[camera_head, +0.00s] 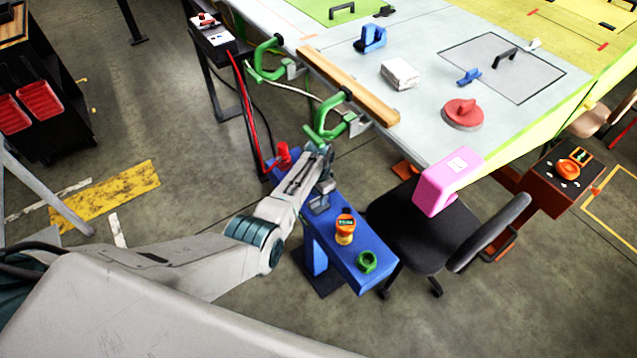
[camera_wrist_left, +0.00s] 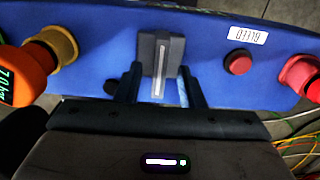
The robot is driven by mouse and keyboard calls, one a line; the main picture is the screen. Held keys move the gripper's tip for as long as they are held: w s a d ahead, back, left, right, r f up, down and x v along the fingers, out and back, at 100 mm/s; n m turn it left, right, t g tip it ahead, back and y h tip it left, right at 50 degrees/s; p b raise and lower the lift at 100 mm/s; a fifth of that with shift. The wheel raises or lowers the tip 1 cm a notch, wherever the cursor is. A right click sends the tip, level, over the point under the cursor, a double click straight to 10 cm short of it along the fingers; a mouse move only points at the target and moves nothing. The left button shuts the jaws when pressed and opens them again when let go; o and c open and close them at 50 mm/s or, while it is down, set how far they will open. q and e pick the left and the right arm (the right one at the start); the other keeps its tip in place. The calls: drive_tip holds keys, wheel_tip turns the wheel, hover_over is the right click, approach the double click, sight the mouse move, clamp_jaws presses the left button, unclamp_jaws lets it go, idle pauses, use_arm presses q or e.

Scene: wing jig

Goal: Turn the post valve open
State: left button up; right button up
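The post (camera_head: 335,262) is a blue box-shaped stand beside the workbench, and its blue face (camera_wrist_left: 95,40) fills much of the left wrist view. A grey valve handle (camera_wrist_left: 161,60) with a white stripe stands out from that face; it also shows in the head view (camera_head: 318,204). My left gripper (camera_wrist_left: 160,88) is at the handle, with its two dark fingers spread on either side of it. I cannot tell whether they touch it. In the head view my left gripper (camera_head: 322,180) is over the post, partly hidden by its own wrist. My right gripper is not in view.
On the post, an orange gauge (camera_head: 345,226) and a green ring (camera_head: 367,261) sit nearer, and a red knob (camera_head: 283,153) is farther off. A red button (camera_wrist_left: 238,62) lies right of the handle. A black chair (camera_head: 425,235) and the workbench (camera_head: 420,120) stand close by.

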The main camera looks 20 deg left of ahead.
sight(318, 198)
use_arm(q)
wheel_tip(318, 198, up, 10)
drive_tip(key=shift+f, duration=0.25)
idle(0.5)
